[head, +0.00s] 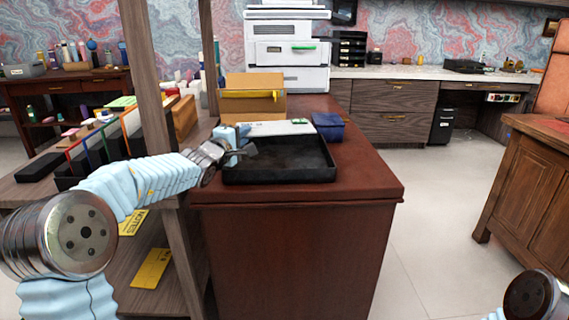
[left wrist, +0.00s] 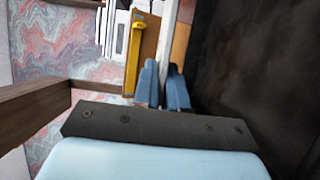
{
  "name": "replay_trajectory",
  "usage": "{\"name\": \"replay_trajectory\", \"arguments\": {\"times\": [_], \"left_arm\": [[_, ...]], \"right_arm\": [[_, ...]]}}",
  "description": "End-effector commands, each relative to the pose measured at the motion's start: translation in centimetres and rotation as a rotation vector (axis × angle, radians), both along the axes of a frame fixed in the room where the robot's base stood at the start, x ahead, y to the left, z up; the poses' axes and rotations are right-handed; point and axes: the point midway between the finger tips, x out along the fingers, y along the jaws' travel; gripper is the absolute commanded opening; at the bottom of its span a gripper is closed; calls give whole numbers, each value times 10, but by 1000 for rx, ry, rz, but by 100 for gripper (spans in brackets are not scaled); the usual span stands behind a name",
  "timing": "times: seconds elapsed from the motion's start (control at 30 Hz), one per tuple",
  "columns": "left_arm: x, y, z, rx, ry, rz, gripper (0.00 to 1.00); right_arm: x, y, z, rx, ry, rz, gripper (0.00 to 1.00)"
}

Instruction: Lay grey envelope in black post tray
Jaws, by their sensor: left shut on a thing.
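The black post tray (head: 280,178) lies near the front of the red-brown desk, and its visible inside is bare. Its dark surface fills the right of the left wrist view (left wrist: 255,75). The grey envelope (head: 285,128) shows as a pale flat strip with a green mark, just behind the tray's back rim. In the left wrist view it is a pale edge (left wrist: 167,40) running between the fingers. My left gripper (head: 243,150) is at the tray's back left corner, shut on the envelope. The fingers hide part of it. My right gripper is out of view.
A dark blue pouch or box (head: 328,127) stands behind the tray's right corner. A cardboard box (head: 254,105) with a yellow thing on it stands behind. A wooden shelf post (head: 148,75) rises close to my left arm. The desk's right front is clear.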

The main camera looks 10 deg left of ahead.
Motion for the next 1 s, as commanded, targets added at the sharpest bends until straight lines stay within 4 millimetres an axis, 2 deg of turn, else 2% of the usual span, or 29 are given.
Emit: {"name": "replay_trajectory", "arguments": {"times": [0.23,0.27,0.43,0.77,0.87,1.0], "left_arm": [[0,0,0,0,-1,0,0],[0,0,0,0,-1,0,14],[0,0,0,0,-1,0,40],[-3,0,-1,1,0,0,41],[-13,2,-2,3,-1,0,41],[-43,6,-3,0,-4,1,41]], "right_arm": [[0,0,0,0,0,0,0],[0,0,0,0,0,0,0],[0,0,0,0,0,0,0],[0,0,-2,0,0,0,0],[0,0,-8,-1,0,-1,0],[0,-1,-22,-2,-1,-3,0]]}}
